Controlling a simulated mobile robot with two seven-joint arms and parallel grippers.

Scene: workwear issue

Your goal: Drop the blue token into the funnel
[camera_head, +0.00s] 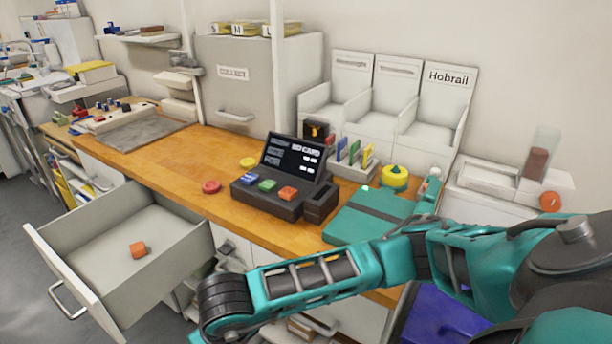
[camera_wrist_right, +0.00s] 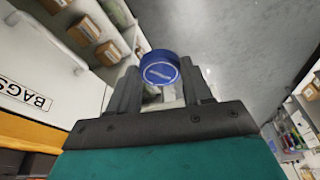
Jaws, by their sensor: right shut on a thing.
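The blue token (camera_wrist_right: 160,68) is a round blue disc with a pale mark on its face. It shows in the right wrist view between the fingertips of my right gripper (camera_wrist_right: 160,88), which is shut on it. The floor shows behind it. In the head view my right arm reaches across the front of the counter, and its gripper is out of the picture. I cannot make out a funnel for certain; a yellow round piece with a raised middle (camera_head: 394,178) stands on the counter at the right. My left gripper is in neither view.
A red disc (camera_head: 211,187) and a yellow disc (camera_head: 248,162) lie on the wooden counter (camera_head: 180,165) beside a dark terminal (camera_head: 290,180) with coloured buttons. A teal case (camera_head: 370,215) lies right of the terminal.

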